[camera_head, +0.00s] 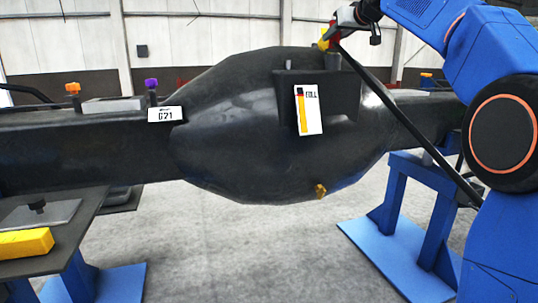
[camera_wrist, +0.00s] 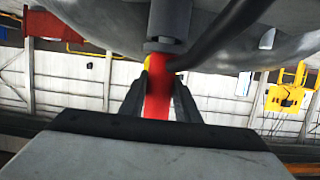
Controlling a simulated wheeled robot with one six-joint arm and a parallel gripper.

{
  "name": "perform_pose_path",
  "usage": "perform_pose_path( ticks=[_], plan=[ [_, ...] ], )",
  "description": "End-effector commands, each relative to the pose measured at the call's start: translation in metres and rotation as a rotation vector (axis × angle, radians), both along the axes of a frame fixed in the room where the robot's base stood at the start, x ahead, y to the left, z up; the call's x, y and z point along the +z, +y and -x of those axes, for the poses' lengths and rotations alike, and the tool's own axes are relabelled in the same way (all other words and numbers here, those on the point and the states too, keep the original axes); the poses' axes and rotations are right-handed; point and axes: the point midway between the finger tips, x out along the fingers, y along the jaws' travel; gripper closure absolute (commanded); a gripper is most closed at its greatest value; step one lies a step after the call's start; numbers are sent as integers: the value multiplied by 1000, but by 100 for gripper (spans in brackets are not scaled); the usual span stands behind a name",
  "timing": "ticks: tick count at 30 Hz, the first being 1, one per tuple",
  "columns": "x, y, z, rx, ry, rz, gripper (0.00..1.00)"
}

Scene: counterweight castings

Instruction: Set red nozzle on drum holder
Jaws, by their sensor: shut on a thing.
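The red nozzle (camera_wrist: 158,102) is between my gripper's two fingers in the wrist view, with a yellow part at its far end. My gripper (camera_head: 335,32) is shut on the nozzle (camera_head: 334,37), above the top of the big dark drum (camera_head: 230,110). A black hose (camera_head: 395,105) runs from the nozzle down to the right. A dark box-like holder (camera_head: 345,95) with a white and yellow label (camera_head: 309,110) is on the drum's front, just below the gripper. I cannot tell whether the nozzle touches it.
A beam (camera_head: 80,150) extends left from the drum, with orange (camera_head: 72,88) and purple (camera_head: 151,84) knobs and a G21 tag (camera_head: 165,114). A yellow block (camera_head: 25,243) lies on a table at lower left. A blue stand (camera_head: 410,210) is at right. Open floor lies below the drum.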

Motion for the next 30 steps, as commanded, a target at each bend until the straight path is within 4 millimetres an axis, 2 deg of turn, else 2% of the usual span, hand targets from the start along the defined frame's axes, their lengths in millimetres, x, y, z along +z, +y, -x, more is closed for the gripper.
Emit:
perform_pose_path(
  ticks=[30],
  plan=[
    [40, 0, 0, -1, -1, 1, 86]
  ],
)
